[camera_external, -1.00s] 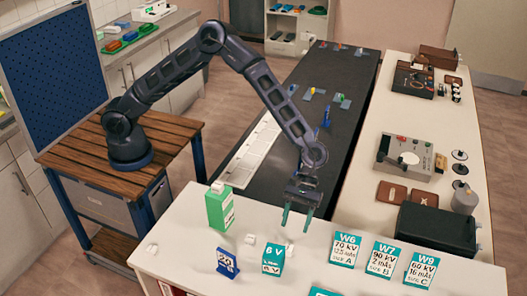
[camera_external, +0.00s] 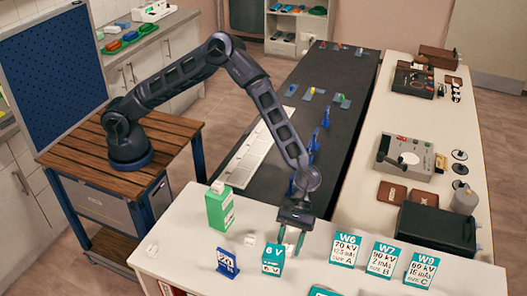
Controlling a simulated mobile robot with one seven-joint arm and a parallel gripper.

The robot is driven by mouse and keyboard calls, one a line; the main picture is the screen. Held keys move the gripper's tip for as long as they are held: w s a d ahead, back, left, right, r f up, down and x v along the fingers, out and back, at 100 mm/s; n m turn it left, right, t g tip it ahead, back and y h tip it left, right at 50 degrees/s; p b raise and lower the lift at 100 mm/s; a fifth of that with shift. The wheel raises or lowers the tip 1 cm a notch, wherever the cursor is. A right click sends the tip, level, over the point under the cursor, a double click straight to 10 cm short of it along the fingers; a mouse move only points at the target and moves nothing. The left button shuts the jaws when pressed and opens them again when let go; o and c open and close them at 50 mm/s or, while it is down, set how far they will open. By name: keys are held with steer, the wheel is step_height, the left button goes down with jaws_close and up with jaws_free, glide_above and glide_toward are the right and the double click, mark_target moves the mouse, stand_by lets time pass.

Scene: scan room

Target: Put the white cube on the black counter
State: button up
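The black counter (camera_external: 334,120) runs away from me behind the white table. My gripper (camera_external: 291,241) is over the white table, pointing down, with its teal fingers apart. A small white block (camera_external: 289,250) is at the fingertips, low on the table and partly hidden; I cannot tell whether the fingers touch it. The frames do not show which of these is the task's white cube.
A teal box (camera_external: 273,259) stands just left of my gripper, with a blue sign (camera_external: 227,262) and a green carton (camera_external: 220,207) further left. Teal cards (camera_external: 345,249) stand to the right. Several small blue items and a white tray (camera_external: 257,146) are on the black counter.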

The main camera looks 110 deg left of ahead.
mark_target(289, 245)
steer(key=c, duration=0.8)
step_height(289, 245, up, 20)
steer(key=shift+c, duration=0.2)
steer(key=s+a+f+n+t+y, duration=0.4)
steer(key=a+f+n, duration=0.35)
steer(key=a, duration=0.45)
steer(key=s+a+f+n+t+y, duration=0.2)
steer(key=s+a+f+n+t, duration=0.45)
steer(key=a, duration=0.55)
steer(key=f+n+y, duration=0.1)
steer(key=f, duration=0.3)
steer(key=s+f+n+g+y, duration=0.1)
steer(key=f, duration=0.4)
steer(key=f+n+y, duration=0.1)
steer(key=f+n, duration=0.1)
steer(key=f, duration=0.3)
steer(key=shift+s+g, duration=0.25)
steer(key=shift+s, duration=0.1)
